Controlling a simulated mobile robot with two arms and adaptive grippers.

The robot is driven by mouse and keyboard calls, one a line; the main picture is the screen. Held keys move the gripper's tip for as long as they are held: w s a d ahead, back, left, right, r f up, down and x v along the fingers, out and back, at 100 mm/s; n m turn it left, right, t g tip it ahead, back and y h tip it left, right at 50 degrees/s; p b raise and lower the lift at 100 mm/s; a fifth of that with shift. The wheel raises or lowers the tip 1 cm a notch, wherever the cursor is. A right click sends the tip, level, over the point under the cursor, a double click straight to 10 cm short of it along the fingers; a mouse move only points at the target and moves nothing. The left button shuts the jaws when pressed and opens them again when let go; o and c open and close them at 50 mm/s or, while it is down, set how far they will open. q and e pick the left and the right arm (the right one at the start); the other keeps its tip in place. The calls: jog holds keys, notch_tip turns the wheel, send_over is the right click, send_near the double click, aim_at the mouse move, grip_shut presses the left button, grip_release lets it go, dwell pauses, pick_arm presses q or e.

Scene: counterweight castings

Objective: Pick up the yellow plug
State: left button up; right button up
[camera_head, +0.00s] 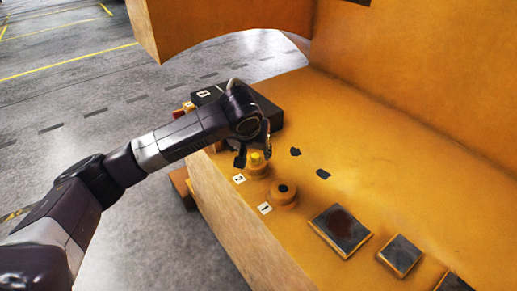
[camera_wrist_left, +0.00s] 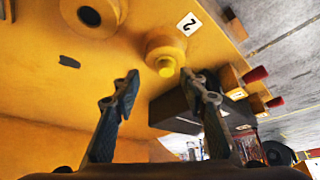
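The yellow plug (camera_head: 256,157) sits in a round raised boss (camera_head: 257,169) beside the label 2 on the yellow casting. In the left wrist view the plug (camera_wrist_left: 166,67) shows as a small bright yellow cylinder standing out of its boss (camera_wrist_left: 166,46). My left gripper (camera_head: 254,151) is at the plug, with its fingers spread. In the left wrist view the open fingers of the left gripper (camera_wrist_left: 161,80) lie to either side below the plug in the picture, and nothing is between them. Contact with the plug cannot be seen. My right gripper is not in view.
A second boss (camera_head: 283,191) with an open dark hole stands beside label 1. A black box (camera_head: 262,111) is behind the gripper. Dark square pads (camera_head: 341,230) lie on the casting at right. A tall yellow wall (camera_head: 420,70) rises behind. Red-tipped parts (camera_wrist_left: 256,75) show at the edge.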

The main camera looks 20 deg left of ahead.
aim_at(255, 156)
pick_arm(q)
jog(key=shift+w+a+r, duration=0.25)
jog(key=shift+w+a, duration=0.2)
jog(key=shift+w, duration=0.25)
jog(key=shift+w+a+f, duration=0.15)
jog(key=shift+w, duration=0.05)
jog(key=p+x, duration=0.2)
jog(key=shift+f, duration=0.5)
jog(key=p+x, duration=0.1)
jog(key=x, duration=0.1)
jog(key=shift+w+f, duration=0.45)
jog(key=shift+f, duration=0.2)
jog(key=c, duration=0.8)
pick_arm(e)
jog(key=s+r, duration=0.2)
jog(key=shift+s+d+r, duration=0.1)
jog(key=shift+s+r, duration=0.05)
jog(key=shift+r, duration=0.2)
pick_arm(q)
jog(key=shift+r, duration=0.15)
